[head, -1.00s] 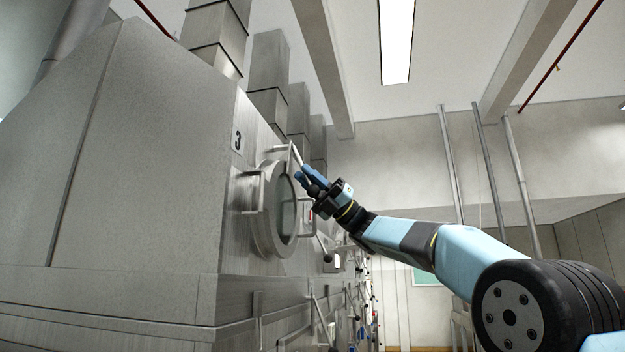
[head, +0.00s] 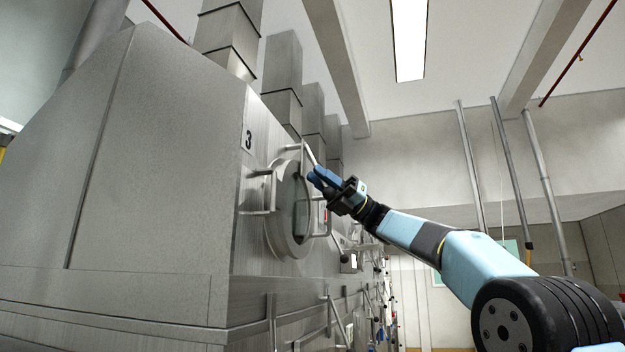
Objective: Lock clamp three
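The metal hood (head: 165,170) fills the left side of the head view and carries a label with the number 3 (head: 248,140). Below the label is a round window with a thick metal ring (head: 290,225). Bar-like clamp handles stand around the window; one is at its left (head: 262,190) and one at its upper right (head: 307,152). My gripper (head: 318,177) has blue fingers that point up and left, at the upper right handle. The fingers overlap this handle in the picture; I cannot tell whether they touch or grip it.
Square metal ducts (head: 283,75) rise behind the hood. Below and right of the window are a lever with a dark knob (head: 344,256) and more levers along the receding hood front. The space right of the hood is open, with vertical pipes (head: 545,190) at the far wall.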

